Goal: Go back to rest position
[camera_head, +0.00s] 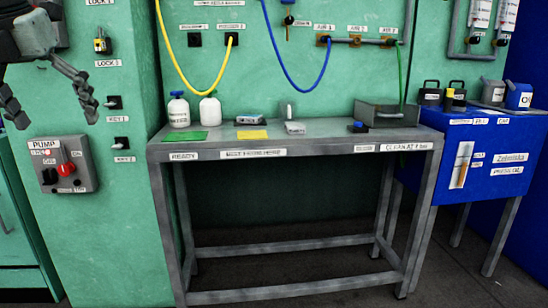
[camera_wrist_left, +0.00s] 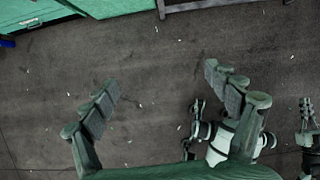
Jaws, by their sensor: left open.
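My left gripper (camera_head: 52,105) is at the upper left of the head view, its two fingers spread apart in front of the green wall. Nothing is between the fingers. In the left wrist view the same gripper (camera_wrist_left: 160,92) is open and empty above the dark floor (camera_wrist_left: 150,60). My right gripper does not show in the head view. Parts of my own body show at the lower right of the wrist view.
A grey pump box (camera_head: 66,165) with a red knob is on the green wall below my left gripper. A blue cabinet (camera_head: 490,160) stands right.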

